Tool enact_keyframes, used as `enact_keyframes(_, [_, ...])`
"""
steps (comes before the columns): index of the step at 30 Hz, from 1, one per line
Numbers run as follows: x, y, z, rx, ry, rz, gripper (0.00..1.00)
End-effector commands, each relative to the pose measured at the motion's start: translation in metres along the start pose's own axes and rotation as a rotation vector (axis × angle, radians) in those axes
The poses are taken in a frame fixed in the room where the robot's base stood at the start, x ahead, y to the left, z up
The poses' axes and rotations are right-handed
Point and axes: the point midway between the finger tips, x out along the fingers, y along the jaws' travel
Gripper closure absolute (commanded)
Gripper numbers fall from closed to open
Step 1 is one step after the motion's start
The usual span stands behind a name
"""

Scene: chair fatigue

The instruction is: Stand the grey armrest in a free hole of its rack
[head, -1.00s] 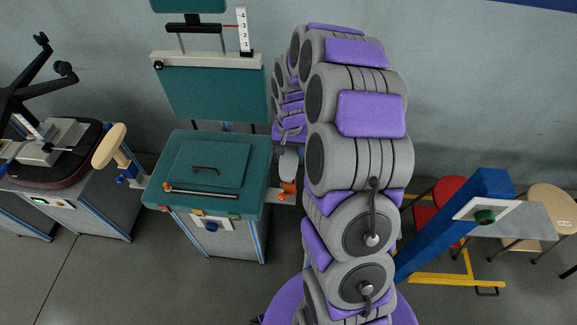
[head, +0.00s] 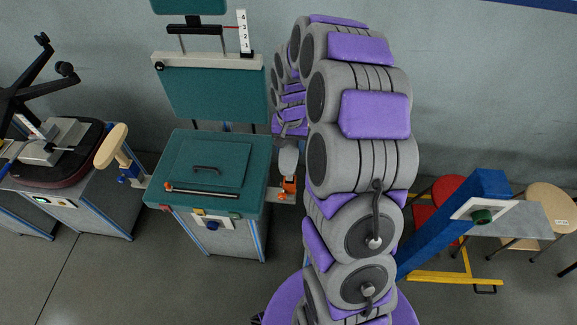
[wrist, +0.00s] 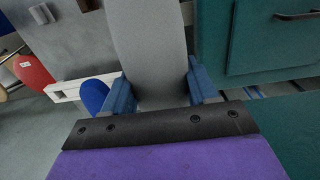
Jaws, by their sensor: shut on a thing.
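The grey armrest (wrist: 150,45) is a long pad between the two blue fingers of my gripper (wrist: 160,92) in the wrist view. My gripper is shut on it, and its far end runs out of the top of the picture. In the head view the armrest (head: 289,158) shows as a small grey oval just above an orange clamp (head: 289,187), at the right side of the green test stand. My arm hides most of my gripper there. I cannot tell whether the armrest touches the clamp. I cannot make out the rack or its holes.
The green test stand (head: 208,160) is left of my arm. A beige armrest (head: 111,146) stands at its left side. A blue beam (head: 455,228) with a white plate is at the right, before red (head: 447,188) and wooden stools. Floor shows between stand and left bench.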

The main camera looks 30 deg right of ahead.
Motion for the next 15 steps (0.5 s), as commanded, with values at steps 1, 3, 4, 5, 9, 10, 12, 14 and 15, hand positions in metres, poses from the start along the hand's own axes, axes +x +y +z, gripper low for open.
enact_keyframes(1, [-0.0026, 0.0000, -0.0002, 0.000, 0.001, 0.000, 0.69])
enact_keyframes(3, [-0.0041, 0.0000, -0.0001, 0.000, 0.001, 0.000, 0.69])
enact_keyframes(4, [-0.0045, 0.0000, -0.0001, 0.000, 0.001, 0.000, 0.69])
enact_keyframes(5, [-0.0047, 0.0000, -0.0001, 0.000, 0.000, 0.000, 0.69])
enact_keyframes(9, [-0.0045, 0.0000, -0.0001, 0.000, 0.000, 0.000, 0.69])
enact_keyframes(10, [-0.0044, 0.0000, -0.0001, 0.000, 0.000, 0.000, 0.69])
enact_keyframes(12, [-0.0044, -0.0001, -0.0001, 0.000, 0.000, 0.000, 0.69])
enact_keyframes(14, [-0.0049, 0.0000, -0.0001, 0.000, 0.000, 0.000, 0.69])
enact_keyframes(15, [-0.0057, 0.0000, -0.0001, 0.000, 0.000, 0.000, 0.69])
